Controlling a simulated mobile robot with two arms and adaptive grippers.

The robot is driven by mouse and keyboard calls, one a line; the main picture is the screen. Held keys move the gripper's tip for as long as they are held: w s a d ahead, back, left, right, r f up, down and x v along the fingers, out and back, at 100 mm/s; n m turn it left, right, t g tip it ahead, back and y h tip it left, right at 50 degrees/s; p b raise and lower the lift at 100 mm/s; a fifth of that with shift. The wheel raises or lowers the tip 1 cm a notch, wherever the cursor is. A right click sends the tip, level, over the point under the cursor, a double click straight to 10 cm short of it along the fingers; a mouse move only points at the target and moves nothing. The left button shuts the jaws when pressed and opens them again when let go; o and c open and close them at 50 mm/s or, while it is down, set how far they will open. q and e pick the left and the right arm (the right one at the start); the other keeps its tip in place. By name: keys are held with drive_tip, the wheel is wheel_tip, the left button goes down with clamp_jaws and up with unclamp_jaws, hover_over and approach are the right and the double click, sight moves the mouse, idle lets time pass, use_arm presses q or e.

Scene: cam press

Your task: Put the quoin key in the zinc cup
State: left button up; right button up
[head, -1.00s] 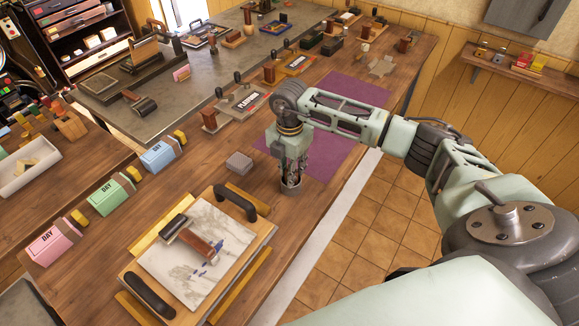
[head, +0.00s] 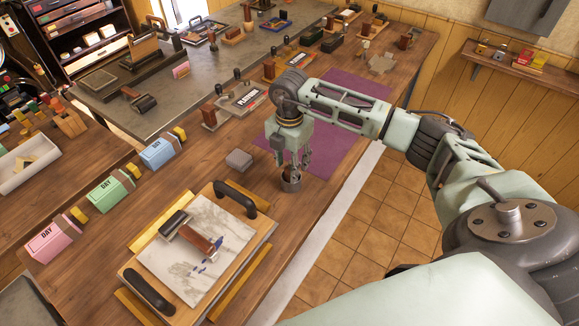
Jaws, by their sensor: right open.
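A small grey metal cup, which looks like the zinc cup (head: 291,185), stands upright on the wooden table beside the purple mat. My right gripper (head: 293,166) points down just above the cup's mouth, with its fingers open and apart. I cannot make out the quoin key; something dark shows at the cup's mouth, but it is too small to tell whether it is the key. My left gripper is not in view.
A grey block (head: 239,160) lies left of the cup. A board with black handles (head: 205,250) carries a stained sheet and a roller in front. The purple mat (head: 335,140) is bare around my arm. Pink, green and blue boxes (head: 157,154) line the left side.

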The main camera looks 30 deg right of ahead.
wheel_tip(320, 180, up, 10)
drive_tip(key=b, duration=0.3)
drive_tip(key=shift+f, duration=0.2)
drive_tip(key=shift+r, duration=0.5)
